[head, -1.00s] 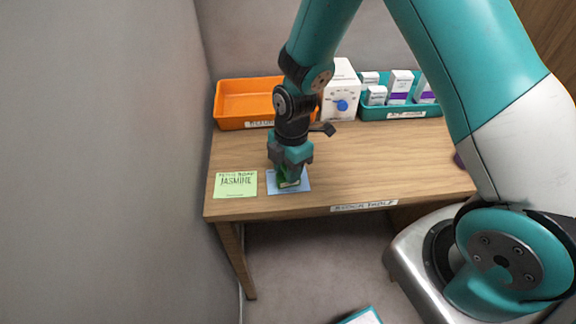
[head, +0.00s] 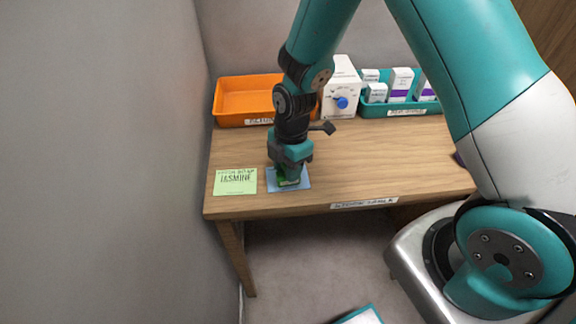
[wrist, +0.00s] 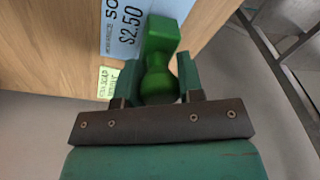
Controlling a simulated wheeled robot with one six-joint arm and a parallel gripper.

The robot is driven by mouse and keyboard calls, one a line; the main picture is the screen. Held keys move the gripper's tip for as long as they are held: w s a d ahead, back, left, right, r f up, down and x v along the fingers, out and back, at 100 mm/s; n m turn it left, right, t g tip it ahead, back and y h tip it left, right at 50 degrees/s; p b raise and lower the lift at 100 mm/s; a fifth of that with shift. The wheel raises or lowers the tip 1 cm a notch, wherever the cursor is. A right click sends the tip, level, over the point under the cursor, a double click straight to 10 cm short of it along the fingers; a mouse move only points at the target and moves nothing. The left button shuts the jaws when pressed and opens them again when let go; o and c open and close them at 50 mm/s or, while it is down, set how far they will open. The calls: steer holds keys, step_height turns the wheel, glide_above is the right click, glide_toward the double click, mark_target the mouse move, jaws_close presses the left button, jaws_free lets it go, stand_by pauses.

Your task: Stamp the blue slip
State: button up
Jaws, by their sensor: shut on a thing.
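The blue slip (head: 302,183) lies flat on the wooden table near its front edge. In the wrist view the blue slip (wrist: 118,30) shows a printed "$2.50". My gripper (head: 289,176) points down over the slip. It is shut on a green stamp (wrist: 160,60), which has a rounded handle and a block-shaped base. The stamp (head: 288,183) is at the slip, and its base covers part of it. I cannot tell whether the base touches the paper. The stamp's underside is hidden.
The table's middle (head: 380,160) is clear.

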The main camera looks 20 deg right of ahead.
steer(key=shift+f, duration=0.45)
stand_by(1.1)
steer(key=shift+r+p, duration=2.6)
steer(key=shift+r, duration=0.95)
